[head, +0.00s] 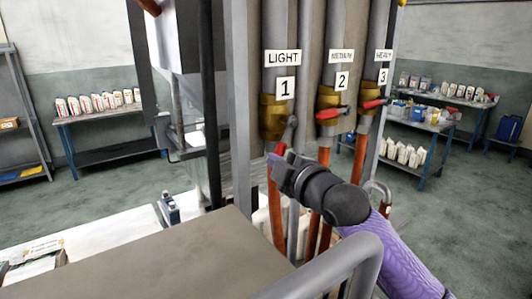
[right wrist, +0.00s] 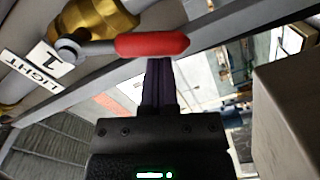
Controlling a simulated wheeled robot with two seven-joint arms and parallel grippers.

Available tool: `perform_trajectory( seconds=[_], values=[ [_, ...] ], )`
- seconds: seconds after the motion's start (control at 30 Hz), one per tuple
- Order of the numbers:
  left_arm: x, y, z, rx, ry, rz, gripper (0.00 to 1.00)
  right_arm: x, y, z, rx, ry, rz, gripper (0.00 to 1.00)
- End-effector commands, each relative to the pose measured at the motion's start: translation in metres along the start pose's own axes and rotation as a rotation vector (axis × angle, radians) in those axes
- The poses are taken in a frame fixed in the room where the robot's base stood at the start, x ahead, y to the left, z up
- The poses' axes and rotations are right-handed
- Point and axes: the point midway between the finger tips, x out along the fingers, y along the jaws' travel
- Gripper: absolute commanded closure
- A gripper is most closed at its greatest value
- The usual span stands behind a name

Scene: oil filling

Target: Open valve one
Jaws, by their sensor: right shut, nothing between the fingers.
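Valve one has a brass body (head: 272,115) under the "LIGHT" label and the "1" plate (head: 285,89). Its handle has a grey stem and a red grip (head: 280,149), which is mostly hidden behind my right gripper in the head view. My right gripper (head: 282,160) is shut and empty at the handle. In the right wrist view the red grip (right wrist: 152,45) lies across the tips of the dark closed fingers (right wrist: 160,66), very near them. I cannot tell whether they touch. My left gripper is not in view.
Orange hoses (head: 315,235) hang below. A brown flat surface (head: 180,255) fills the lower left. Shelves with white bottles (head: 95,103) stand at the back.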

Motion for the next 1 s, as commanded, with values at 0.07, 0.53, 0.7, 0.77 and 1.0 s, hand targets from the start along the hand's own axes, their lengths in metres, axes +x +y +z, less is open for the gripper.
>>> perform_trajectory(
  seconds=[0.07, 0.53, 0.7, 0.77, 1.0],
  values=[
    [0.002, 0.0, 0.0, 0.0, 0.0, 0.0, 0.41, 0.0, -0.003, 0.006, -0.065, -0.004, 0.001, 1.0],
    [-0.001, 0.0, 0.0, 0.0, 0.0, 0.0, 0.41, 0.001, -0.006, 0.021, -0.347, -0.002, 0.017, 1.0],
    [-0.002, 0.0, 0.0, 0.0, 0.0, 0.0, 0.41, 0.001, -0.006, 0.023, -0.389, -0.002, 0.019, 1.0],
    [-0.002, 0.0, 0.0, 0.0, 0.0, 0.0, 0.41, 0.001, -0.007, 0.024, -0.397, -0.002, 0.019, 1.0],
    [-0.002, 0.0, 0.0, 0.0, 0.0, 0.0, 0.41, 0.001, -0.007, 0.024, -0.408, -0.002, 0.019, 1.0]
  ],
)
